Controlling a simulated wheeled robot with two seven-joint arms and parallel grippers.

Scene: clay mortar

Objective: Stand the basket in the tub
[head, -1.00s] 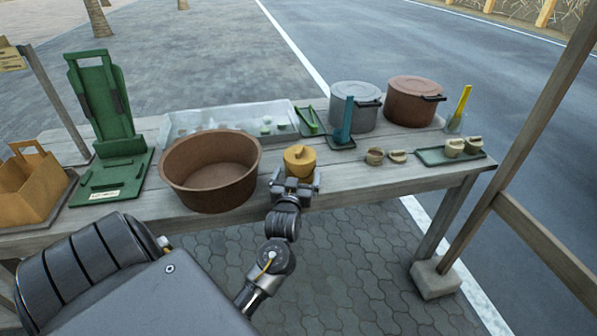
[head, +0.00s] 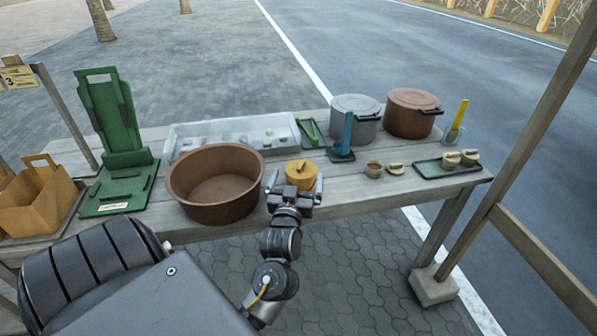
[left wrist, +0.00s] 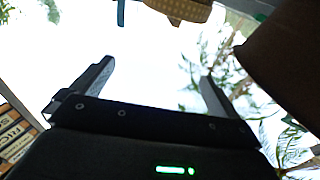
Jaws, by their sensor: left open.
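The brown round tub (head: 190,205) stands open and empty on the table's front left part. A small yellow round thing with a raised grip on top (head: 301,176), apparently the basket, stands upright to its right. In the left wrist view its speckled side (left wrist: 185,9) shows at the top edge, and the tub (left wrist: 290,55) fills the upper right. My left gripper (head: 294,188) is just in front of the yellow thing, at the table's front edge. Its fingers (left wrist: 152,78) are spread with nothing between them; contact cannot be told. My right gripper is out of view.
Tan handled carriers (head: 38,205) and a green stand (head: 120,185) are left of the tub. A clear tray (head: 185,130) lies behind it. A grey pot (head: 354,118), a brown pot (head: 410,115) and a green tray (head: 432,170) stand right. A post (head: 535,130) rises at right.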

